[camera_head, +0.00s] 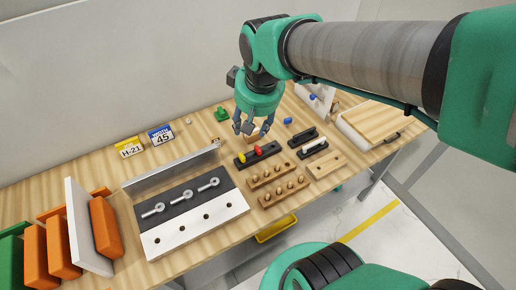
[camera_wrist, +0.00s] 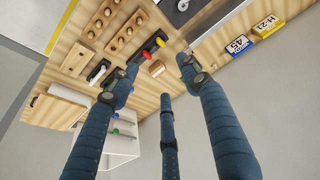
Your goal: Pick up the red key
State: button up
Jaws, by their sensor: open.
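The red key (camera_head: 258,150) shows as a small red piece on a black holder (camera_head: 270,151), beside a yellow piece (camera_head: 242,157). It also shows in the wrist view (camera_wrist: 146,54), left of the yellow piece (camera_wrist: 160,42). Its lower part cannot be made out. My gripper (camera_head: 252,126) is above the table, behind the black holder in the head view, with its fingers pointing down. In the wrist view its three fingers (camera_wrist: 160,80) are spread apart and hold nothing. The red key lies ahead of the fingers, apart from them.
A small wooden block (camera_wrist: 157,69) stands close to the black holder. Wooden peg racks (camera_head: 284,191), a dark holder with a white piece (camera_head: 314,147) and a white panel with bolts (camera_head: 195,216) lie nearby. Orange pieces (camera_head: 105,227) stand left. A green piece (camera_head: 221,114) stands behind.

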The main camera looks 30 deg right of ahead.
jog(key=w+d+f+g+p, duration=0.2)
jog(key=w+d+f+p, duration=0.1)
jog(key=w+d+f, duration=0.45)
jog(key=g+p, duration=0.2)
jog(key=p, duration=0.1)
send_over(259, 147)
notch_tip(259, 147, down, 12)
jog(key=r, duration=0.1)
jog(key=shift+s+d+f, duration=0.15)
jog(key=shift+d+f, duration=0.15)
jog(key=shift+d, duration=0.05)
jog(key=shift+f, duration=0.1)
jog(key=shift+f, duration=4.2)
jog(key=shift+a+f+b, duration=0.15)
jog(key=shift+f, duration=1.15)
jog(key=shift+a+f+b, duration=0.15)
jog(key=shift+f, duration=1.15)
